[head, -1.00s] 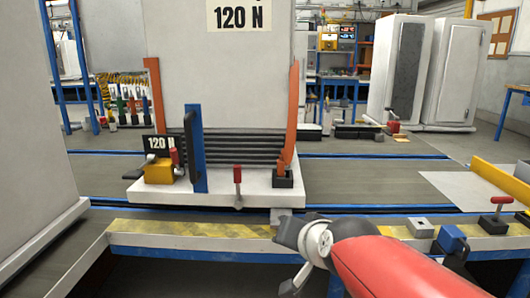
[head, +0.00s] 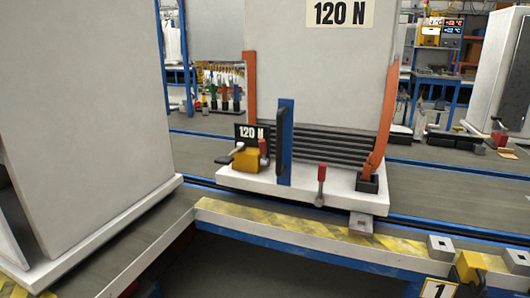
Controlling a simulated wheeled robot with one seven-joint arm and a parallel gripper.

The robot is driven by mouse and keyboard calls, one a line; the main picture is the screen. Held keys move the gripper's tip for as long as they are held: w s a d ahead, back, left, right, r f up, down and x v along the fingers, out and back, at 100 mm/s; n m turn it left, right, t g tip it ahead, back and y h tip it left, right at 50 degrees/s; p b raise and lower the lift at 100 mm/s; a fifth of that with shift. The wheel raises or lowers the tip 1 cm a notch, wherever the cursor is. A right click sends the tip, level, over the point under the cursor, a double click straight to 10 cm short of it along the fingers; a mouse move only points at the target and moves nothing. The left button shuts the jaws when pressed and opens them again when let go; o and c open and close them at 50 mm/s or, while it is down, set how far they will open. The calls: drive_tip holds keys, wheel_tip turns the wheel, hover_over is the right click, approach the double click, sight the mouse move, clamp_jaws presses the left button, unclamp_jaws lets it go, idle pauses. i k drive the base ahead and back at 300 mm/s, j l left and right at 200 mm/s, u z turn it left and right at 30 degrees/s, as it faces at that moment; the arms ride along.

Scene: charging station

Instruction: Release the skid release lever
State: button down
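A lever with a red grip (head: 321,173) stands upright at the front edge of the white skid (head: 290,184). It appears to be the skid release lever, but no label on it is readable. A second red-tipped handle (head: 263,148) is beside a yellow block (head: 246,160) on the skid's left part, by a black "120 N" sign (head: 250,133). The skid bears a tall pale cabinet (head: 318,70) with its own "120 N" label. My gripper is not in view in the head view.
A blue post (head: 285,140) and orange uprights (head: 250,85) rise from the skid. A yellow-black striped ledge (head: 300,225) runs in front. Another large pale cabinet (head: 85,100) stands at left. A grey block (head: 440,246) and yellow fixture (head: 469,267) are at lower right.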

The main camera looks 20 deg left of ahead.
sight(264, 161)
drive_tip(key=i+j, duration=0.2)
drive_tip(key=j, duration=0.2)
drive_tip(key=i+j, duration=0.2)
drive_tip(key=j, duration=0.2)
drive_tip(key=i+j, duration=0.25)
drive_tip(key=j, duration=0.15)
drive_tip(key=i+j, duration=0.2)
drive_tip(key=j, duration=0.2)
